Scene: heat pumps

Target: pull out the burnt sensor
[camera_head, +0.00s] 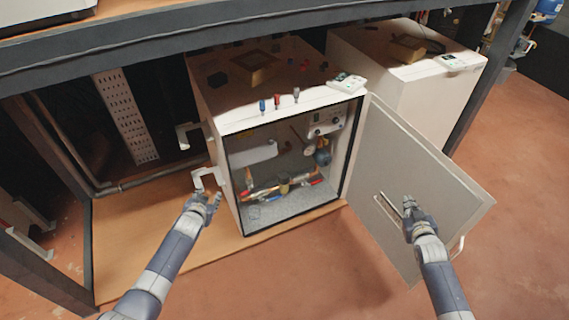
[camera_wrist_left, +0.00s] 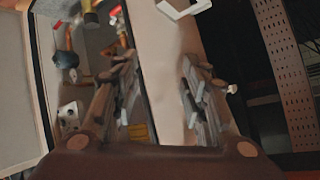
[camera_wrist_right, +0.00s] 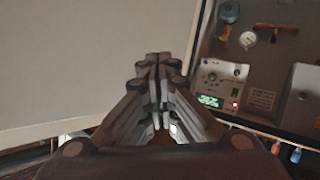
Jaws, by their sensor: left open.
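The white heat pump cabinet (camera_head: 222,140) stands open on the wooden shelf, with pipes and valves (camera_head: 283,186) inside. Three small sensor-like pieces stand on its top front edge: blue (camera_head: 262,105), red (camera_head: 277,101) and grey (camera_head: 296,95). I cannot tell whether any is burnt. My left gripper (camera_head: 213,199) is open and empty outside the cabinet's left front edge; its spread fingers show in the left wrist view (camera_wrist_left: 158,85). My right gripper (camera_head: 409,207) is shut and seems empty, in front of the open door; its fingertips meet in the right wrist view (camera_wrist_right: 161,64).
The cabinet door (camera_head: 375,150) is swung out to the right, with a bar handle (camera_head: 389,210). A control box (camera_head: 347,82) and loose small parts lie on the cabinet top. A second white cabinet (camera_head: 420,90) stands behind. A dark frame beam (camera_head: 200,54) crosses above.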

